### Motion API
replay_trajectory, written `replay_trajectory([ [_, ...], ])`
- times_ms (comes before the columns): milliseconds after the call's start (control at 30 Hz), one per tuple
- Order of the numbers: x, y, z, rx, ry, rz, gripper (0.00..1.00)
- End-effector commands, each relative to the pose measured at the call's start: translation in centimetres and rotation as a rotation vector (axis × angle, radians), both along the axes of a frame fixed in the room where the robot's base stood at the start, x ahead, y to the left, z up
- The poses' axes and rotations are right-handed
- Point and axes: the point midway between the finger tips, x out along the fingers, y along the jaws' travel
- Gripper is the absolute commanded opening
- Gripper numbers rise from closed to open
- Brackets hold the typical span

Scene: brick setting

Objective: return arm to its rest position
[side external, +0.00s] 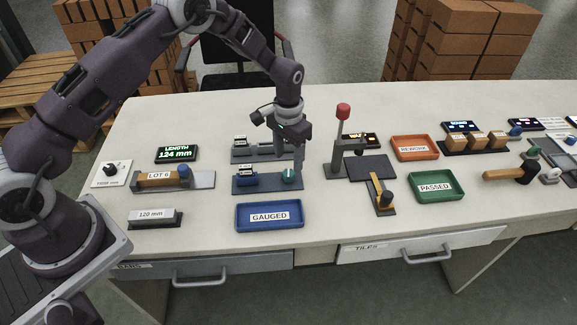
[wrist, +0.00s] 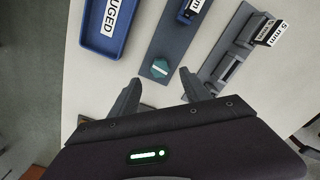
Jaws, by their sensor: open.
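My gripper (side external: 299,155) hangs over the middle of the table, its fingers pointing down. It is open, and nothing shows between its fingertips in the wrist view (wrist: 160,90). A teal knob or piece (side external: 289,175) sits on a dark grey gauge base just below and beside the fingers. In the wrist view this teal hexagonal piece (wrist: 160,68) lies just beyond the gap between the fingertips. A blue block (side external: 247,180) sits at the other end of the same base (side external: 268,187). Whether a fingertip touches the base is unclear.
A blue GAUGED tray (side external: 296,218) stands in front. A second grey gauge (side external: 250,154) stands behind. A lever press with a red knob (side external: 343,112) rises close to the right. Orange REWORK (side external: 415,157) and green PASSED trays (side external: 412,187) lie farther right. Bare tabletop (side external: 206,130) is at back left.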

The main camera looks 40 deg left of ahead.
Motion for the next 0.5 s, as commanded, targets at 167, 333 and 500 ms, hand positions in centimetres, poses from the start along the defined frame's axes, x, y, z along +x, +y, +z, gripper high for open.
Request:
replay_trajectory([
  [167,0.0,0.0,1.9,0.0,0.0,0.0,0.55],
  [333,0.0,0.0,2.0,0.0,0.001,0.0,0.55],
  [500,0.0,0.0,4.0,-0.001,-0.017,0.003,0.55],
])
